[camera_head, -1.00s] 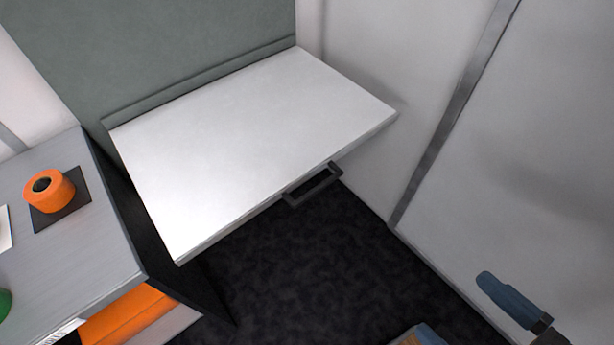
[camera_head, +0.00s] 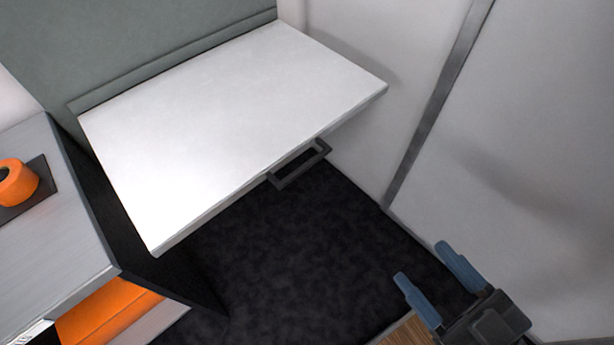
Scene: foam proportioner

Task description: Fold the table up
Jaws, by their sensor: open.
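The white folding table (camera_head: 230,115) is attached along its back edge to the grey-green wall panel and stands out level. A dark handle (camera_head: 299,165) sticks out below its front edge. My gripper (camera_head: 428,271) is at the lower right, with two blue fingers spread apart and nothing between them. It is apart from the table and from the handle, to the right of and nearer than the handle in the picture.
A grey cabinet (camera_head: 55,225) stands left of the table, with an orange roll (camera_head: 17,183) on a dark pad and an orange item (camera_head: 105,312) below the top. A pale wall (camera_head: 530,150) bounds the right side. Dark floor (camera_head: 280,250) lies open below the table.

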